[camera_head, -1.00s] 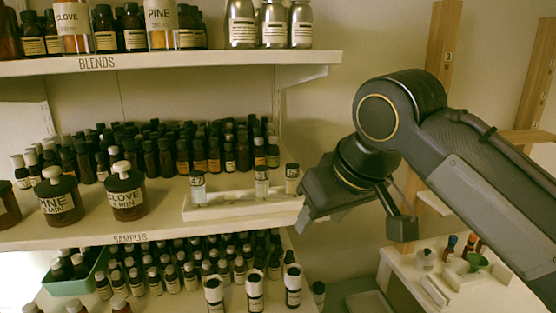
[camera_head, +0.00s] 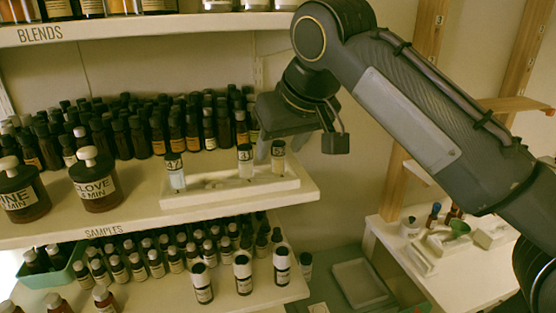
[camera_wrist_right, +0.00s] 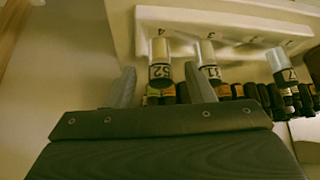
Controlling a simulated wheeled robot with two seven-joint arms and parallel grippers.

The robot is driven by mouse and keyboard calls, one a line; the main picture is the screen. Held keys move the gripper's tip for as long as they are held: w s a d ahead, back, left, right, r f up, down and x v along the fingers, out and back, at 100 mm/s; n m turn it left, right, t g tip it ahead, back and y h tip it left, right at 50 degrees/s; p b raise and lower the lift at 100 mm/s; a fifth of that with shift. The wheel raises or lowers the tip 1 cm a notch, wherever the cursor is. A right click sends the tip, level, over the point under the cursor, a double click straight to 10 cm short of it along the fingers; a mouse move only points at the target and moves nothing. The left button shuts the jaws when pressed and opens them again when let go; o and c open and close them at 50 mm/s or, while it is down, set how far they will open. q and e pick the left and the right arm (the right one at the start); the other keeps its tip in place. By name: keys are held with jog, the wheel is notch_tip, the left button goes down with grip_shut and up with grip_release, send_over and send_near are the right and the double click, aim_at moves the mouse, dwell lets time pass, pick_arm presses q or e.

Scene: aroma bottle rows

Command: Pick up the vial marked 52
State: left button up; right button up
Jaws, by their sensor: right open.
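The vial marked 52 (camera_wrist_right: 160,64) has a pale body and a dark-numbered label. It stands in the white rack (camera_head: 230,190) on the middle shelf, at the right end of the row in the head view (camera_head: 278,158). My right gripper (camera_wrist_right: 160,70) is open and empty, with the vial lined up between its two fingertips in the wrist view. Whether the fingers reach around the vial is unclear. My left gripper is out of view.
The vial marked 31 (camera_wrist_right: 208,60) stands close beside 52, near one finger. The vial marked 47 (camera_head: 175,172) is farther left. Rows of dark bottles (camera_head: 130,135) crowd behind the rack.

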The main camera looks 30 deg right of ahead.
jog(key=c, duration=1.1)
grip_shut()
